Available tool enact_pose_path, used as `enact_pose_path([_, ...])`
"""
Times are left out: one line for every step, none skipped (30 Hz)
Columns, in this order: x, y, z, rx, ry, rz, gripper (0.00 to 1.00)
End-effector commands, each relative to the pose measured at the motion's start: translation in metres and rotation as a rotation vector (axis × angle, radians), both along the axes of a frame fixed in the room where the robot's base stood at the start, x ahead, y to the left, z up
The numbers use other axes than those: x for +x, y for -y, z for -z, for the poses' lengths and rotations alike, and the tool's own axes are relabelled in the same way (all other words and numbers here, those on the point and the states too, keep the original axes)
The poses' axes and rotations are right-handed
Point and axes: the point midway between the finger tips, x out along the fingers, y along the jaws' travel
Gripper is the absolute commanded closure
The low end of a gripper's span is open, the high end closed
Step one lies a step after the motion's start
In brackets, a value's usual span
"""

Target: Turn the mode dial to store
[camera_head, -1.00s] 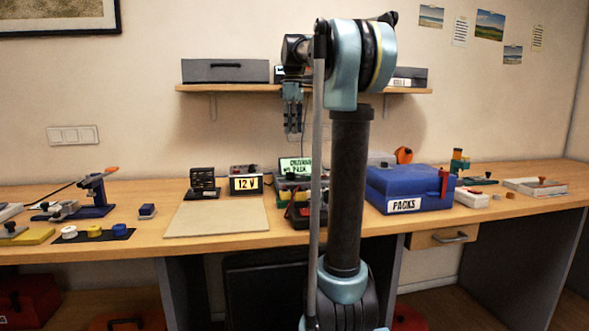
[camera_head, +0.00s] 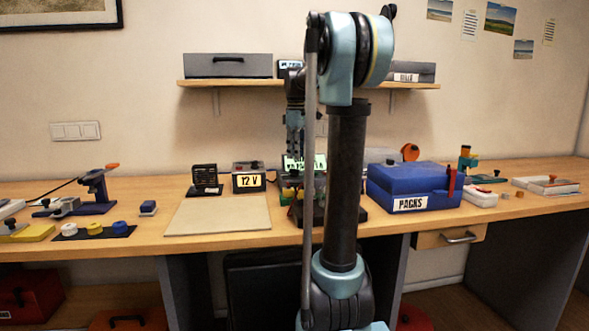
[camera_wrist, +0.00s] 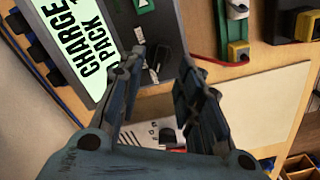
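The charger (camera_wrist: 178,30) is a dark grey box with a lit pale-green screen (camera_wrist: 75,45) reading "CHARGE PACK"; the rest of the text is cut off. In the head view its screen (camera_head: 292,163) is partly hidden behind my arm. A small dark knob with light edges, seemingly the mode dial (camera_wrist: 160,56), stands on the panel beside the screen; its setting cannot be read. My gripper (camera_wrist: 163,76) is open and empty, its fingertips near the knob, apparently apart from it. In the head view my gripper (camera_head: 294,143) hangs just above the charger.
A green and yellow block with a red wire (camera_wrist: 236,40) lies beside the charger. In the head view, a 12 V supply (camera_head: 249,178) stands left and the blue PACKS case (camera_head: 412,185) right. A shelf (camera_head: 240,84) runs above. The beige mat (camera_head: 215,216) is clear.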

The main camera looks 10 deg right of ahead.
Motion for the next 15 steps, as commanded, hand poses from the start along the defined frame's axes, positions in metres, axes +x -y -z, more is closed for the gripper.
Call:
enact_pose_path([0.000,0.000,0.009,0.000,0.000,0.000,0.68])
enact_pose_path([0.000,0.000,0.015,0.000,0.000,0.000,0.68])
enact_pose_path([0.000,0.000,0.021,0.000,0.000,0.000,0.68])
enact_pose_path([0.000,0.000,0.026,0.000,0.000,0.000,0.68])
enact_pose_path([0.000,0.000,0.030,0.000,0.000,0.000,0.68])
enact_pose_path([0.000,0.000,0.035,0.000,0.000,0.000,0.68])
enact_pose_path([0.000,0.000,0.039,0.000,0.000,0.000,0.68])
enact_pose_path([0.000,0.000,0.042,0.000,0.000,0.000,0.68])
enact_pose_path([0.000,0.000,0.046,0.000,0.000,0.000,0.68])
enact_pose_path([0.000,0.000,0.049,0.000,0.000,0.000,0.68])
enact_pose_path([0.000,0.000,0.051,0.000,0.000,0.000,0.68])
enact_pose_path([0.000,0.000,0.054,0.000,0.000,0.000,0.68])
enact_pose_path([0.000,0.000,0.055,0.000,0.000,0.000,0.68])
enact_pose_path([0.000,0.000,0.057,0.000,0.000,0.000,0.68])
enact_pose_path([0.000,0.000,0.058,0.000,0.000,0.000,0.68])
